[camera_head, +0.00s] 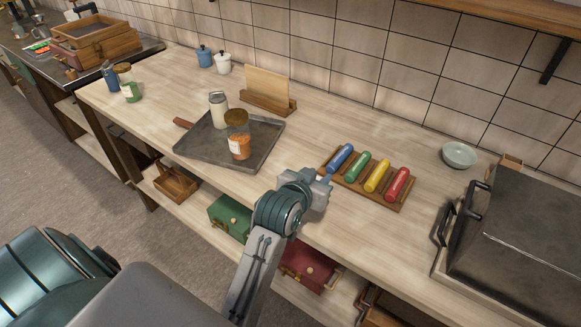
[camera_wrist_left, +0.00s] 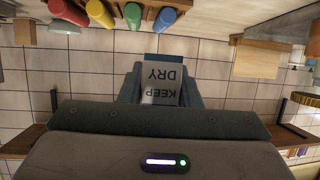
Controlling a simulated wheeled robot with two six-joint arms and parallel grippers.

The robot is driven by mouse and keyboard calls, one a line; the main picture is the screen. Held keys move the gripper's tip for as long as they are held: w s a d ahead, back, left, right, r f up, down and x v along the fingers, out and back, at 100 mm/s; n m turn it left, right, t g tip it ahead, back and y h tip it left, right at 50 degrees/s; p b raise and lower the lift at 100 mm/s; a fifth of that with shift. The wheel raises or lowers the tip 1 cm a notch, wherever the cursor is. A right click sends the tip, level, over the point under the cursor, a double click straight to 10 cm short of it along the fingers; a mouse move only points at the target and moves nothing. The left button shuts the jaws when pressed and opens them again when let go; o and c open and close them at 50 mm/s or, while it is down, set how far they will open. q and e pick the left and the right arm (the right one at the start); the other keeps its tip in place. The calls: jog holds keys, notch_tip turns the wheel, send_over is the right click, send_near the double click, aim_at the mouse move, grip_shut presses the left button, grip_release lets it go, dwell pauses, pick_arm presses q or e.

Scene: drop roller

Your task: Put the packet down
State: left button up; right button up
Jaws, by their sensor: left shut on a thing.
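My left gripper (camera_head: 322,188) is above the front of the wooden counter (camera_head: 300,150), just in front of the roller rack. In the left wrist view it is shut on a small packet (camera_wrist_left: 162,82) with a grey face reading "KEEP DRY" and a blue edge. The lettering appears upside down there. In the head view I cannot make out the packet, as the wrist and gripper hide it. My right gripper is in neither view.
A wooden rack (camera_head: 400,207) holds blue, green, yellow and red rollers. A dark tray (camera_head: 190,150) at left carries two jars. A bowl (camera_head: 460,154) and a dark lidded appliance (camera_head: 520,240) stand at right. Bare counter lies between tray and rack.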

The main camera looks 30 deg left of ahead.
pick_arm(q)
jog(key=shift+n+y, duration=0.6)
jog(key=shift+y, duration=0.2)
jog(key=s+a+f, duration=0.1)
jog(key=a, duration=0.3)
jog(key=s+a+f+p, duration=0.1)
jog(key=a+f, duration=0.1)
jog(key=a, duration=0.2)
jog(key=s+a+f, duration=0.1)
jog(key=a, duration=0.3)
jog(key=shift+s+a+f, duration=0.15)
jog(key=shift+s+f, duration=0.05)
jog(key=shift+f, duration=0.2)
jog(key=shift+m+h, duration=0.6)
jog(key=shift+h, duration=0.2)
jog(key=s+a, duration=0.1)
jog(key=a, duration=0.2)
jog(key=s+a+p, duration=0.1)
jog(key=a, duration=0.2)
jog(key=s+a+p, duration=0.1)
jog(key=a, duration=0.2)
jog(key=shift+a, duration=0.15)
jog(key=shift+s+a+r+m+h, duration=0.1)
jog(key=shift+s+a+m+h, duration=0.1)
jog(key=shift+a, duration=0.25)
jog(key=shift+s+a+r+m+h, duration=0.1)
jog(key=shift+a+m+h, duration=0.1)
jog(key=shift+a, duration=0.2)
